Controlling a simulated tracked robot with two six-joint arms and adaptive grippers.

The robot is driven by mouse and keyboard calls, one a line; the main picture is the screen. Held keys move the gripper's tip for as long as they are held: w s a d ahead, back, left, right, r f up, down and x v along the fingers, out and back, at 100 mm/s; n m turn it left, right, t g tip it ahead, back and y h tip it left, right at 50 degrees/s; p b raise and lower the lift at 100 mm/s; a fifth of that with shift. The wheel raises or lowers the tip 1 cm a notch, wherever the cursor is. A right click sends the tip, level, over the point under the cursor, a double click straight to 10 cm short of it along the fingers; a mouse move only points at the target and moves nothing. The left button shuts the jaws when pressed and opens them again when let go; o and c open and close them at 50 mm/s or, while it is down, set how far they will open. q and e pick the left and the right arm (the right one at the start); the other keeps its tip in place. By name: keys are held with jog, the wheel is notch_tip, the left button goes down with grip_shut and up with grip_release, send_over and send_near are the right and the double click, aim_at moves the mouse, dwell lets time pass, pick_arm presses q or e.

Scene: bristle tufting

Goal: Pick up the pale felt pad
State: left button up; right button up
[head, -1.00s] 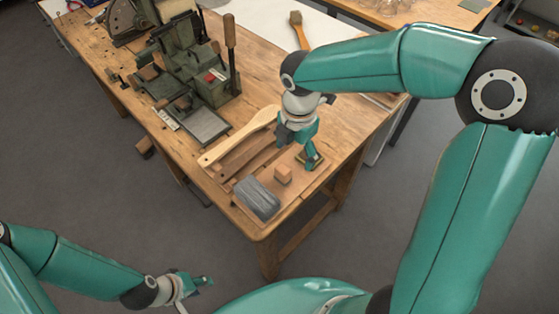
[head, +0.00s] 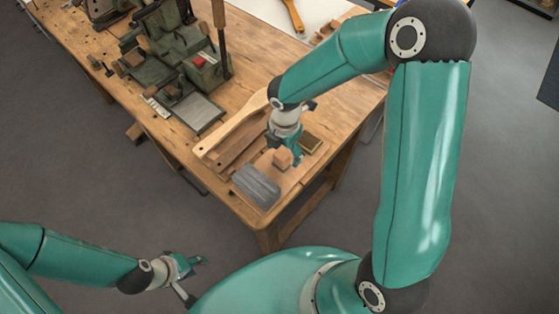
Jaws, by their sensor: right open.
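A small tan block (head: 282,159), a grey ribbed bundle (head: 257,185) and a flat dark pad with a yellowish edge (head: 310,143) lie on a thin wooden board at the table's near corner. I cannot tell for sure which is the pale felt pad. My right gripper (head: 286,156) is open and points down at the tan block, with one finger at its right side. The other finger is partly hidden, and I cannot tell whether they touch it. My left gripper (head: 194,277) is open and empty, low over the floor and away from the table.
A long pale wooden paddle (head: 232,131) and darker wooden strips lie left of the board. A green machine (head: 180,62) with an upright wooden handle stands behind them. A wooden-handled brush (head: 293,14) lies at the back on a white surface. The table's near edge is close.

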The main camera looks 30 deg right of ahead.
aim_at(282, 156)
jog(key=shift+w+a+f, duration=0.1)
jog(key=shift+a+f, duration=0.05)
jog(key=shift+f, duration=1.2)
jog(key=shift+a+f, duration=0.1)
jog(key=shift+f, duration=1.25)
jog(key=shift+c, duration=0.3)
jog(key=c, duration=1.2)
jog(key=shift+r, duration=0.1)
notch_tip(282, 156, up, 20)
